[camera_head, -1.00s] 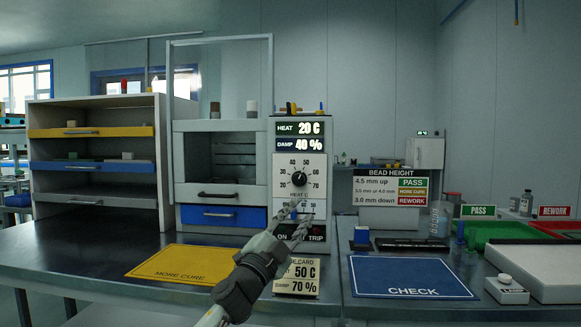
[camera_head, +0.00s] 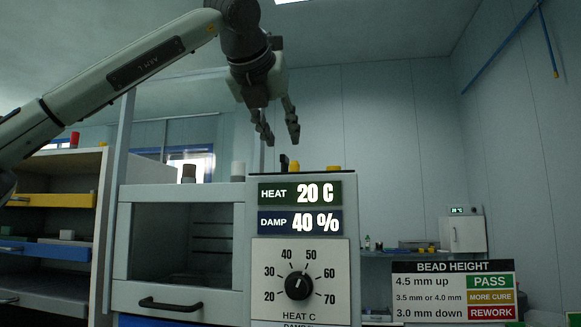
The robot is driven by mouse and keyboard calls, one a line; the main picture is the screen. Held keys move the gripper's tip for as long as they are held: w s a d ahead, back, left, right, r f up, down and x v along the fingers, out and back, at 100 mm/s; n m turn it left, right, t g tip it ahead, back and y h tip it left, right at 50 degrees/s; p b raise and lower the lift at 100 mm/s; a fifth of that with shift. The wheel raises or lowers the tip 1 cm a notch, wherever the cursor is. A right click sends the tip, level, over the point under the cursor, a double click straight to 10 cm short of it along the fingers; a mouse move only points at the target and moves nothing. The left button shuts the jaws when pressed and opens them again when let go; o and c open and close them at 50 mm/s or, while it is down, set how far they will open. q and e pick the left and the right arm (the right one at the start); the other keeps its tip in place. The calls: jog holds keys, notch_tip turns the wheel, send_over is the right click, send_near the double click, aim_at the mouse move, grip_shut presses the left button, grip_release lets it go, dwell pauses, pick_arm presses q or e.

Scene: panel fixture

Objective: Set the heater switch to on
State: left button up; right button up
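The heater panel (camera_head: 347,225) stands upright in the middle, with displays reading HEAT 20 C and DAMP 40 %. Its black HEAT C dial (camera_head: 298,285) has its white mark pointing up, a little right, between 40 and 50. On the panel's top are a dark upright piece (camera_head: 284,163) and a yellow piece (camera_head: 334,168); I cannot tell whether either is the heater switch. My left gripper (camera_head: 280,138) points down just above the panel top, fingers apart and empty. The panel's lower part is out of frame. My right gripper is not in view.
Left of the panel is a grey chamber (camera_head: 125,245) with a black-handled drawer below and a tall frame. Shelves with a yellow drawer (camera_head: 52,200) stand further left. A BEAD HEIGHT sign (camera_head: 453,267) is at the right. Space above and right of the panel is free.

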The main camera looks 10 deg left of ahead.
aim_at(283, 155)
pick_arm(q)
jog(key=shift+w+a+r+y, duration=0.1)
jog(key=shift+a+r+y, duration=0.25)
jog(key=shift+a, duration=0.2)
jog(key=shift+w+a+f, duration=0.1)
jog(key=shift+w, duration=0.2)
jog(key=p+x, duration=0.1)
jog(key=x, duration=0.2)
jog(key=shift+w+f, duration=0.2)
jog(key=shift+w, duration=0.1)
jog(key=shift+x, duration=1.05)
jog(key=shift+w+f, duration=0.15)
jog(key=shift+w, duration=0.2)
grip_shut()
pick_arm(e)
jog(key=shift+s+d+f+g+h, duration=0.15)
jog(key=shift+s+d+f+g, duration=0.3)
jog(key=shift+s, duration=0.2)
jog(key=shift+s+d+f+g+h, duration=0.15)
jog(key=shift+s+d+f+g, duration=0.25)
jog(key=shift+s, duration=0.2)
